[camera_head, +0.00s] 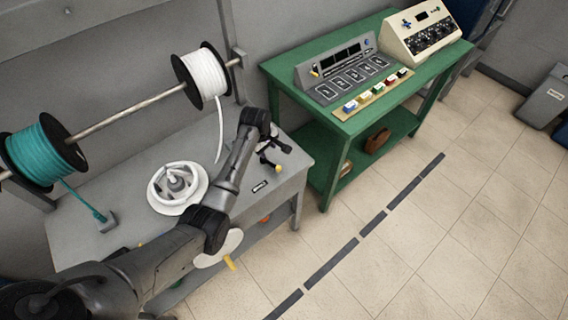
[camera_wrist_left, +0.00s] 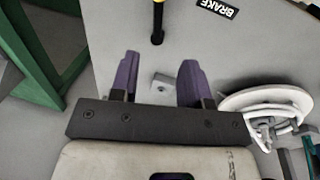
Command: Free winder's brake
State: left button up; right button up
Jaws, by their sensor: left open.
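The winder (camera_head: 177,196), a white spoked drum on a round flange, sits on the grey bench. It also shows at the right of the left wrist view (camera_wrist_left: 268,100). The brake lever (camera_wrist_left: 158,22), a dark rod with a yellow grip, stands beside the BRAKE label (camera_wrist_left: 217,8); its top is cut off there. In the head view its yellow tip (camera_head: 278,169) shows near the label (camera_head: 260,186). My left gripper (camera_head: 269,158) is open above the bench near the lever; its purple fingers (camera_wrist_left: 158,80) are apart, with nothing between them. My right gripper is out of view.
White (camera_head: 206,74) and teal (camera_head: 44,156) spools hang on a rod above the grey bench (camera_head: 130,175). A white strand runs down from the white spool. A green table (camera_head: 290,88) with control panels stands to the right. The floor in front is clear.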

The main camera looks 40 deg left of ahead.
aim_at(273, 164)
pick_arm(q)
jog(key=shift+n, duration=0.8)
jog(key=w+f+b, duration=0.1)
jog(key=f, duration=0.3)
jog(key=f+b, duration=0.1)
jog(key=f, duration=0.3)
jog(key=w+f+b, duration=0.1)
jog(key=f+b, duration=0.1)
jog(key=f, duration=0.2)
jog(key=shift+w+d+f, duration=0.15)
jog(key=shift+w, duration=0.15)
jog(key=shift+w+f, duration=0.15)
jog(key=shift+f, duration=0.4)
grip_shut()
